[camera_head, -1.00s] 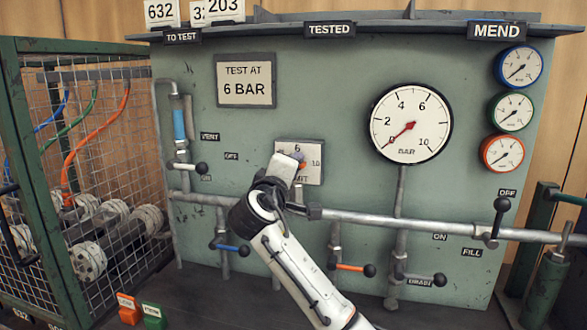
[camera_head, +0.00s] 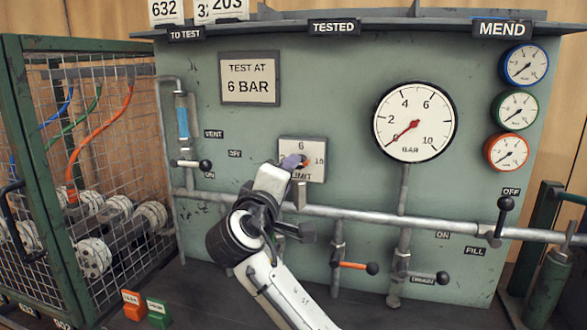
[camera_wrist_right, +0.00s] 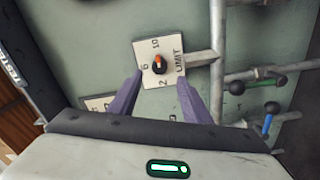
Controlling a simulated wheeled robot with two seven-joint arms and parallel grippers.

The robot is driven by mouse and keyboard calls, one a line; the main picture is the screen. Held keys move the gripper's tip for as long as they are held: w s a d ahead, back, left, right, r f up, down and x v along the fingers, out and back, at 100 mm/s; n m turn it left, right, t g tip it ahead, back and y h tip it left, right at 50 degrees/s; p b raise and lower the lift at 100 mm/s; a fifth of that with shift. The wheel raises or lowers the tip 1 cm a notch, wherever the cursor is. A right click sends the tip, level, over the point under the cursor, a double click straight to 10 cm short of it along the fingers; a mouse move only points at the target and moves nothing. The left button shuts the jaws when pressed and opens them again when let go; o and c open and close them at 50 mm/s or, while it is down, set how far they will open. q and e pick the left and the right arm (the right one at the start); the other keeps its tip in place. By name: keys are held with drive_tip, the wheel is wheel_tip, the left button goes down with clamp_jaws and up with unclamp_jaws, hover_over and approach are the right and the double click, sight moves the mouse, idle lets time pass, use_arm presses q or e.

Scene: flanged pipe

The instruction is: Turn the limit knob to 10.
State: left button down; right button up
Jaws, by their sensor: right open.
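The limit knob (camera_wrist_right: 158,64) is dark with an orange mark, in the middle of a white plate (camera_head: 313,147) printed 6, 10 and LIMIT. In the right wrist view the plate is turned, and the orange mark lies on the side toward the 10; the exact setting is too small to read. My right gripper (camera_wrist_right: 158,84) is open, its purple fingers spread with nothing between them and their tips short of the knob in that view. In the head view my right gripper (camera_head: 291,163) hides part of the knob and the plate's left side. My left gripper is out of view.
A horizontal pipe (camera_head: 400,222) runs below the plate, with lever valves, including an orange-handled one (camera_head: 353,266). The large bar gauge (camera_head: 414,122) reads near 0. A sign (camera_head: 250,79) says TEST AT 6 BAR. A mesh cage (camera_head: 30,100) stands at left.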

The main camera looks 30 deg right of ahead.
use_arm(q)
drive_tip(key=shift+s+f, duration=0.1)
use_arm(e)
drive_tip(key=shift+v, duration=1.6)
